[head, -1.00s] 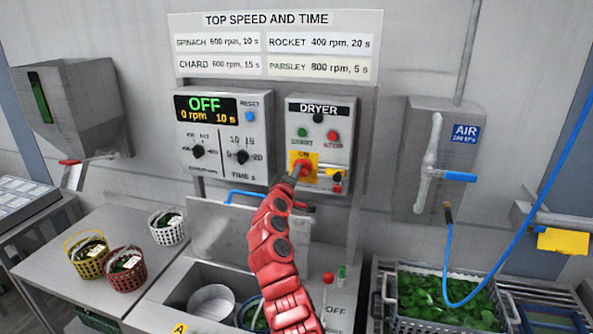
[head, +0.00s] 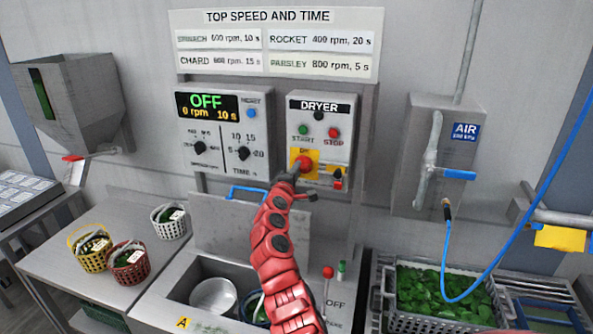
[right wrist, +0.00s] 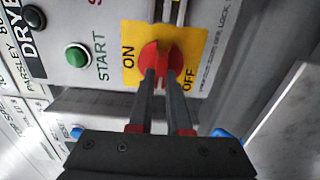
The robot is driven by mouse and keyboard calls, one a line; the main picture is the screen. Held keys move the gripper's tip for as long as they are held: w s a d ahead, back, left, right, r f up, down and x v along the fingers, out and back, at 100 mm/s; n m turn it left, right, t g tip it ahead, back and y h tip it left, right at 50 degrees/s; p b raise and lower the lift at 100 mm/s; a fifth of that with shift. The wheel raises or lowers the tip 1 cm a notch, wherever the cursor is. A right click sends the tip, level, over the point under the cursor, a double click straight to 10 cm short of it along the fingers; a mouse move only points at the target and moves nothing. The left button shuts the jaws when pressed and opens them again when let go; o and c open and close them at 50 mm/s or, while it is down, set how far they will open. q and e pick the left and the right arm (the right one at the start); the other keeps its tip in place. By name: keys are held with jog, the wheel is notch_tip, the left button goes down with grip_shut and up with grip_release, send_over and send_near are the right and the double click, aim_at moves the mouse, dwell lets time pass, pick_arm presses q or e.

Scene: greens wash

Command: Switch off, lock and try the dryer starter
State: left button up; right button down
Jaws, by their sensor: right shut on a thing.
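The dryer starter (head: 346,112) is a grey wall box labelled DRYER, with a green START button (head: 303,130) and a red STOP button (head: 334,133). Below these is a red rotary switch (right wrist: 163,54) on a yellow plate (right wrist: 195,42) marked ON and OFF. My right gripper (right wrist: 162,75) is shut on the red switch handle; its fingers cover part of it. A small red padlock (head: 338,184) hangs at the box's lower right, beside the yellow plate. My left gripper is not in view.
A speed and time panel (head: 225,165) reading OFF, 0 rpm, is left of the starter. An air box (head: 408,150) with a blue hose is to the right. Below stand a steel basin (head: 185,292), small baskets (head: 130,266) and a crate of greens (head: 395,325).

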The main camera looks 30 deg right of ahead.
jog(key=shift+f, duration=0.15)
jog(key=c, duration=0.9)
grip_release()
jog(key=shift+o, duration=0.2)
jog(key=b+v, duration=0.5)
jog(key=v, duration=1.2)
jog(key=shift+s, duration=0.2)
jog(key=shift+a, duration=0.1)
